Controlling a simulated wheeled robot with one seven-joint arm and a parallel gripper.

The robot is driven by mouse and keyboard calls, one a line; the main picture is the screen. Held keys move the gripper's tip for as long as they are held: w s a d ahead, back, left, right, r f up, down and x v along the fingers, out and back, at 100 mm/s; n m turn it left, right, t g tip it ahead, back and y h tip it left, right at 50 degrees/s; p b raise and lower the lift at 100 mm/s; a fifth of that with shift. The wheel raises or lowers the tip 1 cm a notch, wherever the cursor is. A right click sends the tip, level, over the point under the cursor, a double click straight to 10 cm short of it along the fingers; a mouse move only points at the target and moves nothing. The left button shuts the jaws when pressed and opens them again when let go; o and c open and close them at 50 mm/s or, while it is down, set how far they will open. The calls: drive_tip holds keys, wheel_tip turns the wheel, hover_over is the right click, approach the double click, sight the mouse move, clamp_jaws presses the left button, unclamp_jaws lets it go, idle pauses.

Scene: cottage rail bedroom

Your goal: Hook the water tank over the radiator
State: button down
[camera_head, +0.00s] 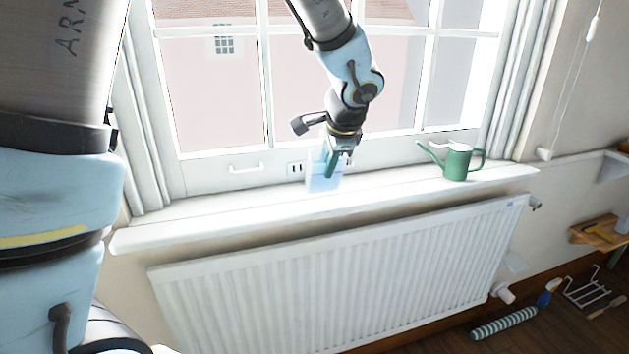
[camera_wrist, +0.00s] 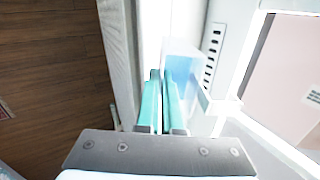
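The water tank (camera_head: 323,181) is a pale blue, see-through box at the window sill, above the radiator (camera_head: 345,275). It looks upright; whether its base touches the sill is unclear. My gripper (camera_head: 332,164) points down at the tank's upper part. In the wrist view, the tank (camera_wrist: 184,68) lies beside and just beyond my teal fingers (camera_wrist: 161,90). The fingers are close together with a narrow gap and seem shut on the tank's near side, though the contact is hard to see. The white ribbed radiator hangs below the sill.
A green watering can (camera_head: 457,163) stands on the sill (camera_head: 400,198) to the right. The window is behind my arm. A striped roll (camera_head: 503,324), a spray bottle (camera_head: 548,291) and a wire rack (camera_head: 586,292) lie on the floor at right.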

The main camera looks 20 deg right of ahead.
drive_tip(key=s+a+b, duration=0.1)
drive_tip(key=s+b, duration=0.3)
drive_tip(key=s, duration=0.9)
drive_tip(key=shift+a, duration=0.25)
drive_tip(key=shift+f, duration=0.1)
idle(1.3)
